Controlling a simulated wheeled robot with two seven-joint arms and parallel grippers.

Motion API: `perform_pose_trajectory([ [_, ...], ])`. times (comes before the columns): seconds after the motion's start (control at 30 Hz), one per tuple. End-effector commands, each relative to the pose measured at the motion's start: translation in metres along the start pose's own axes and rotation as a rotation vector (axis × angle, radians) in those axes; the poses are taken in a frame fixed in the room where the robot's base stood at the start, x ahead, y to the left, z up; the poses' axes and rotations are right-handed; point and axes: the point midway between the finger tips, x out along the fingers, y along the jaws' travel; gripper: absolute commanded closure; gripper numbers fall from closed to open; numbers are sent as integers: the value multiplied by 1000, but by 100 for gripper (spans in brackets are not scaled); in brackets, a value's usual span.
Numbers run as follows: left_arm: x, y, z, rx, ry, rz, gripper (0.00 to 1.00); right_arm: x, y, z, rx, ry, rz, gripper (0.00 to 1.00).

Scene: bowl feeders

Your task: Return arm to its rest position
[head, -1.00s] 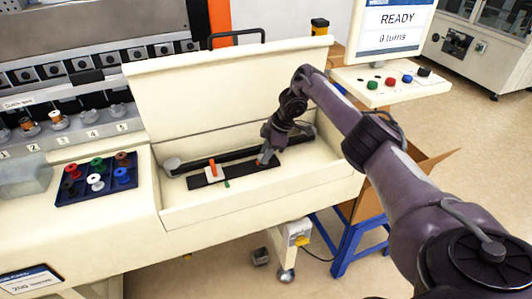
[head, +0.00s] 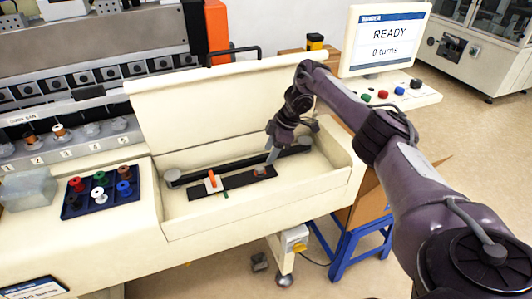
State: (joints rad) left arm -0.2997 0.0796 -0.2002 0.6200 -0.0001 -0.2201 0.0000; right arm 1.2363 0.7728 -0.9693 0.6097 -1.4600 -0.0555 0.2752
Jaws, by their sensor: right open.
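My right arm comes in from the right in the head view and reaches over the cream bin of the machine. My right gripper (head: 271,157) points down just above the right end of a dark bar (head: 235,183) on the bin floor. It is open and I see nothing held in it. A small reddish part (head: 260,171) lies on the bar near the fingertips; whether they touch it I cannot tell. A white and orange piece (head: 212,182) sits toward the left of the bar. My left gripper does not show.
The bin's raised lid (head: 225,105) stands behind the gripper, and its front wall (head: 265,210) is nearer me. A blue tray (head: 112,204) with several coloured spools is at left. A monitor (head: 388,42) reading READY and a button panel (head: 425,95) stand at right, above a blue stool (head: 350,240).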

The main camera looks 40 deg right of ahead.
Motion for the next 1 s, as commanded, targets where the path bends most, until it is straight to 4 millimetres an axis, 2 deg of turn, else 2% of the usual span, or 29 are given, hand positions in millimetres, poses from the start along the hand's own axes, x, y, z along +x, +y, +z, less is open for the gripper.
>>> perform_pose_trajectory([
  [0.03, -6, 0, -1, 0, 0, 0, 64, -10, 0, -1, -1, -1, 2, 50],
  [0.17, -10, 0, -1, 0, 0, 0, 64, -18, 0, 0, 0, -1, 0, 50],
  [0.77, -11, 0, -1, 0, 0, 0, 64, -20, 0, 0, 1, 1, -1, 50],
  [0.87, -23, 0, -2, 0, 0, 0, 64, -31, 0, -5, 0, 1, 0, 50],
  [1.0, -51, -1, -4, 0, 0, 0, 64, -58, 0, -16, 0, 1, 0, 50],
])
